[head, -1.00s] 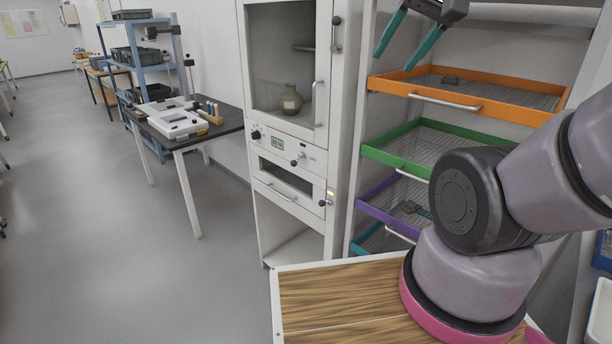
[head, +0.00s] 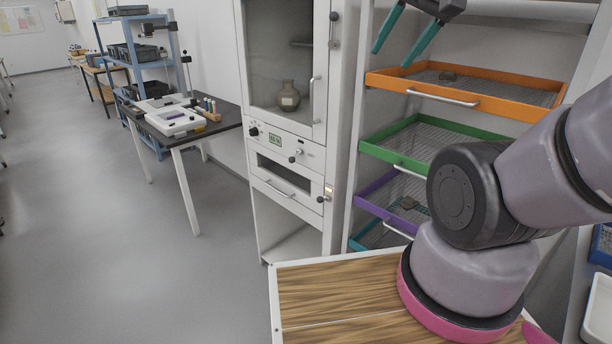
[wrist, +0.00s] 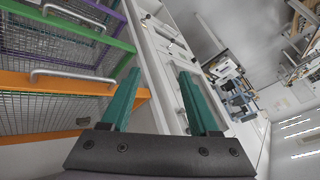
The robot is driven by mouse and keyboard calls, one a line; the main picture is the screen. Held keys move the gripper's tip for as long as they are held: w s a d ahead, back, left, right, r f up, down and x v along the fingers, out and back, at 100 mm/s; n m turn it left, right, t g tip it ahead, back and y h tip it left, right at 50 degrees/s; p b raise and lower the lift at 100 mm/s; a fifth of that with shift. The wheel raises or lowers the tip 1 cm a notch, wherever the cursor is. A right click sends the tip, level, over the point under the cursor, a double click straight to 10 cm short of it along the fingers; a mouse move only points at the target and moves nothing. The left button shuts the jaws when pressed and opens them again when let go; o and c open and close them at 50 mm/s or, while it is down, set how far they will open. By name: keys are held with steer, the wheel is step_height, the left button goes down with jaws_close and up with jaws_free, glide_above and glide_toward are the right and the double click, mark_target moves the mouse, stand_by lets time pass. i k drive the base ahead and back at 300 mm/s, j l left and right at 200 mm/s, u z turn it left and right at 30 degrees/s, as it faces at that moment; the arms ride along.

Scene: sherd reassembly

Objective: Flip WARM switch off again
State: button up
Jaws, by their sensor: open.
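The white cabinet (head: 285,130) with a glass door carries a control panel (head: 285,148) with a black knob, a small green display and another knob. Lower down, at the right edge of its front, is a small lit orange-white patch (head: 329,189) beside a dark knob (head: 321,199). The labels are too small to read, so I cannot tell which control is the WARM switch or its position. My gripper (head: 393,58) has teal fingers spread apart and empty, high in front of the rack, right of the cabinet. In the wrist view my gripper (wrist: 160,74) is open, with the cabinet front beyond it.
Right of the cabinet is a rack with orange (head: 470,97), green (head: 400,158) and purple (head: 375,208) mesh drawers; some hold sherds. A pale jar (head: 289,97) stands behind the glass. A wood-topped table (head: 330,300) is in front. The floor at left is clear.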

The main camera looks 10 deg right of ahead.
mark_target(320, 200)
steer(key=i+j, duration=0.2)
steer(key=j, duration=0.15)
steer(key=i+j, duration=0.4)
steer(key=j, duration=0.25)
steer(key=z, duration=0.05)
